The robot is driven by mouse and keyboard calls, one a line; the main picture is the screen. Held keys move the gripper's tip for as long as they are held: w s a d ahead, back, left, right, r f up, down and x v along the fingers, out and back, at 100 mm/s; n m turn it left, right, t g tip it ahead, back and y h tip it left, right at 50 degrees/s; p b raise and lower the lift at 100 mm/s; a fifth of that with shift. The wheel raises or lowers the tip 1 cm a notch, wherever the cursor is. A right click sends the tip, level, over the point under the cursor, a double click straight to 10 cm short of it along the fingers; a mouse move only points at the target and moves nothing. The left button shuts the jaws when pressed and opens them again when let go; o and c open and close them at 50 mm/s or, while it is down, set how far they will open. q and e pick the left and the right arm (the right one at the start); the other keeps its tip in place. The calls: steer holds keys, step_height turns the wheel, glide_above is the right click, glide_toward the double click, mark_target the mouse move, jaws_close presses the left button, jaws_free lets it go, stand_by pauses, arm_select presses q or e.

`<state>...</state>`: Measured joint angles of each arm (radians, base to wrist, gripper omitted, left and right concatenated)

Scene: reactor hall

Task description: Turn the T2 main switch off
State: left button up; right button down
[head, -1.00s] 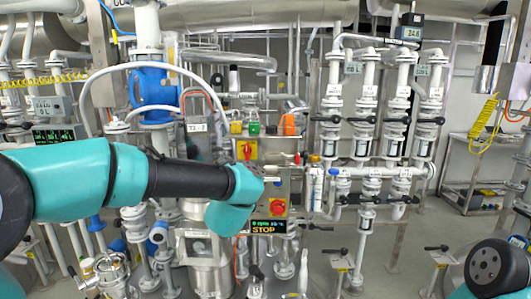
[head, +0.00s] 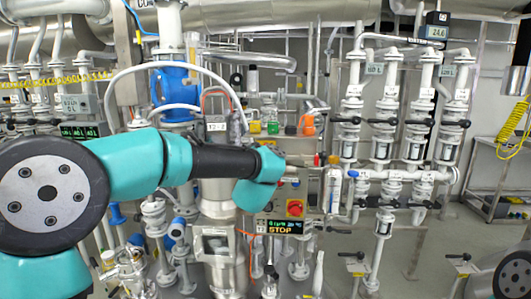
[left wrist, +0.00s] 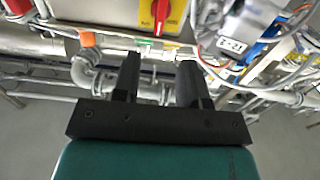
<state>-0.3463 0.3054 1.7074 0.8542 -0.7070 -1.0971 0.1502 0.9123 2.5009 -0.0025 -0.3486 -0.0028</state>
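The T2 main switch is a red knob (left wrist: 161,12) on a yellow plate (left wrist: 177,22) at the top of the left wrist view. The knob stands lengthwise up and down in that picture. In the head view my left wrist hides the switch. A tag (head: 217,127) that seems to read T2-2 sits above my arm. My left gripper (left wrist: 160,75) is open and empty, with two dark fingers apart from the knob, which lies beyond their tips. My right gripper is out of view.
A lit STOP display (head: 279,227) and a red button on yellow (head: 295,208) sit below my left wrist. An orange part (head: 309,125) stands above it. Pipes with black-handled valves (head: 381,122) fill the right.

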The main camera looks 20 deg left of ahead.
arm_select(q)
steer(key=w, duration=0.3)
steer(key=w+a, duration=0.1)
steer(key=w, duration=0.3)
steer(key=w+a, duration=0.1)
steer(key=w, duration=0.3)
steer(key=shift+c, duration=0.4)
jaws_close()
